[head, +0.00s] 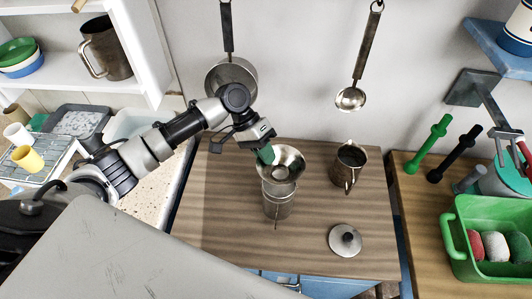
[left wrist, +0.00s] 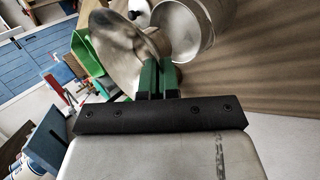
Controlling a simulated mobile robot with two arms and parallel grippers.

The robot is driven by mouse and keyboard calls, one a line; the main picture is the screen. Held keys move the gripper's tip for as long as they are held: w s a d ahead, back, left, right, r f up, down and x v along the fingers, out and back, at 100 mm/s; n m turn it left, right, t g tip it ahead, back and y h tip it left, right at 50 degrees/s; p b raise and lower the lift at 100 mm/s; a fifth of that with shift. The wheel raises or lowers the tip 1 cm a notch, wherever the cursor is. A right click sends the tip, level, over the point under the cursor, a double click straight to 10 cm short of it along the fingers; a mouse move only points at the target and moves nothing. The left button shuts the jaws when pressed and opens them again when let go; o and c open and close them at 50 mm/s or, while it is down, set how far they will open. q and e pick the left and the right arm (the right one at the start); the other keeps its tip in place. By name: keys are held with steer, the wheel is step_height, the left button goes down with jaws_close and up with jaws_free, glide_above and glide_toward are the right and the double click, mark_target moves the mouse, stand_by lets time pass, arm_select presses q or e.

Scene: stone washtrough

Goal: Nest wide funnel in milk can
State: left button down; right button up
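The wide funnel (head: 292,158) is a shiny metal cone with a broad rim. My left gripper (head: 266,154) has its green fingers shut on the funnel's rim, at the rim's upper left in the head view. The metal milk can (head: 278,207) stands upright on the wooden top, and the funnel overlaps its upper end in the head view. In the left wrist view the funnel (left wrist: 112,48) is beside the can's round open mouth (left wrist: 180,28), and the fingers (left wrist: 155,80) are close together at its edge. The spout's tip is hidden. My right gripper is not in view.
A metal jug (head: 349,166) stands right of the can, and a round lid (head: 345,240) lies in front of it. A pan (head: 231,78) and a ladle (head: 351,98) hang on the wall behind. A green basin (head: 485,240) is at the right. The counter's front left is clear.

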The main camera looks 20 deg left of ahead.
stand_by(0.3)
arm_select(q)
steer(key=shift+f, duration=0.25)
stand_by(0.4)
steer(key=shift+f+b, duration=0.35)
steer(key=shift+f, duration=1.15)
steer(key=shift+f, duration=0.15)
steer(key=shift+f, duration=0.2)
steer(key=shift+f+b, duration=0.5)
steer(key=shift+f, duration=0.25)
steer(key=shift+f, duration=0.15)
